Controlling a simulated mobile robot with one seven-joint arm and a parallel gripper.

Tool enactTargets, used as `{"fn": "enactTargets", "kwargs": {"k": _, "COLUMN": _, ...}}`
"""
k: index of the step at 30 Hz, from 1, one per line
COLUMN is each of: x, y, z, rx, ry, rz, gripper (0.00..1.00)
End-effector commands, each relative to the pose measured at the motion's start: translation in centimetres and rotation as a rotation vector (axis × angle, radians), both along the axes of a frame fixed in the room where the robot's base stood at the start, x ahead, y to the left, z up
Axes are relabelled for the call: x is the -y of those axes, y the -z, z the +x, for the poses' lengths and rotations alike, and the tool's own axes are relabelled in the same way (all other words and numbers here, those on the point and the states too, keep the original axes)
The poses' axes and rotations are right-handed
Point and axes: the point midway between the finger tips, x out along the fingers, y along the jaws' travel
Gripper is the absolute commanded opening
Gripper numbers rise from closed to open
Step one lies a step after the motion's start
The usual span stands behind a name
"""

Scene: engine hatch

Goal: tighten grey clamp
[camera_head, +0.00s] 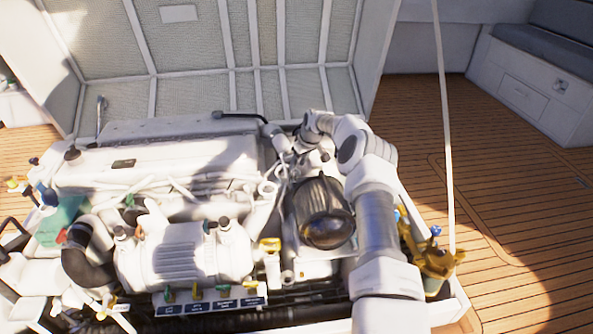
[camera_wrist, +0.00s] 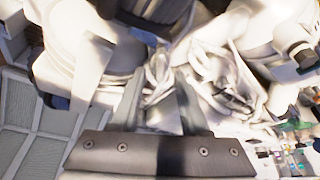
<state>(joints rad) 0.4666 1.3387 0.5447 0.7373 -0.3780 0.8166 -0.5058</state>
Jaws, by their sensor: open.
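I cannot pick out the grey clamp with certainty in either view. The white engine (camera_head: 150,160) fills the open hatch in the head view. My arm reaches over its right side, and my gripper is at the far end, behind the dark ribbed housing (camera_head: 320,205); its fingers are not clear there. In the wrist view my gripper (camera_wrist: 161,88) is open, with its two grey fingers apart. Pale hoses and a light, angular part (camera_wrist: 164,115) show between and beyond the fingers. I cannot tell whether the fingers touch anything.
A raised hatch lid (camera_head: 200,60) stands behind the engine. A black bent hose (camera_head: 85,250) and a row of coloured valve handles (camera_head: 222,291) are at the front left. A brass strainer (camera_head: 436,262) stands right of my arm. Open wooden deck (camera_head: 500,200) lies right.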

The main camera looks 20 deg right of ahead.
Motion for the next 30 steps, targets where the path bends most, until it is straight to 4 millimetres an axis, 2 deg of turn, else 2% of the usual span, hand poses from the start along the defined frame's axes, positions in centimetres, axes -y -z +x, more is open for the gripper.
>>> {"fn": "enactTargets", "kwargs": {"k": 1, "x": -0.2, "y": 0.8, "z": 0.3, "rx": 0.001, "ry": 0.000, "rz": 0.001, "gripper": 0.45}}
{"fn": "enactTargets", "kwargs": {"k": 6, "x": -0.3, "y": 1.8, "z": 0.8, "rx": 0.002, "ry": 0.000, "rz": 0.001, "gripper": 0.45}}
{"fn": "enactTargets", "kwargs": {"k": 17, "x": -0.3, "y": 2.1, "z": 0.9, "rx": 0.001, "ry": 0.000, "rz": 0.001, "gripper": 0.45}}
{"fn": "enactTargets", "kwargs": {"k": 18, "x": -0.3, "y": 2.1, "z": 0.9, "rx": 0.001, "ry": 0.000, "rz": 0.001, "gripper": 0.43}}
{"fn": "enactTargets", "kwargs": {"k": 20, "x": -0.3, "y": 2.1, "z": 0.9, "rx": 0.001, "ry": 0.000, "rz": 0.000, "gripper": 0.32}}
{"fn": "enactTargets", "kwargs": {"k": 25, "x": -0.3, "y": 2.1, "z": 0.9, "rx": 0.001, "ry": 0.000, "rz": 0.000, "gripper": 0.02}}
{"fn": "enactTargets", "kwargs": {"k": 30, "x": -0.3, "y": 2.1, "z": 0.9, "rx": 0.001, "ry": 0.000, "rz": 0.001, "gripper": 0.00}}
